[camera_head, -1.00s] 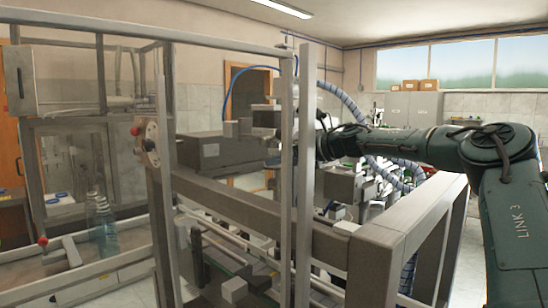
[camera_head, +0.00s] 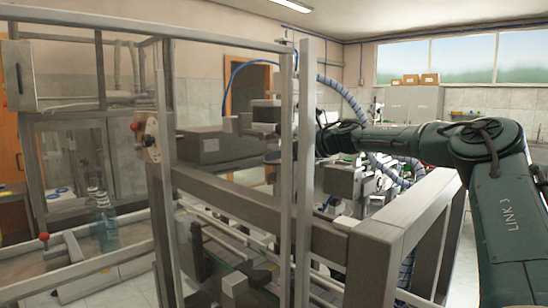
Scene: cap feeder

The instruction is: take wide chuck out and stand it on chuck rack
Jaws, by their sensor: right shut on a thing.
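My right arm comes in from the right, and its dark green wrist end (camera_head: 328,138) points left just behind the upright metal posts of the machine frame. My right gripper lies at or behind these posts and is mostly hidden. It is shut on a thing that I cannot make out. Grey head parts of the machine (camera_head: 266,112) are just left of the posts, close to the wrist. I cannot make out the wide chuck or the chuck rack. My left gripper is not in view.
Upright posts (camera_head: 305,180) stand in front of the wrist. A thick grey beam (camera_head: 245,208) crosses below, and a low frame (camera_head: 400,235) stands under my arm. Clear bottles (camera_head: 103,215) are at the left. Blue hoses (camera_head: 350,105) hang behind.

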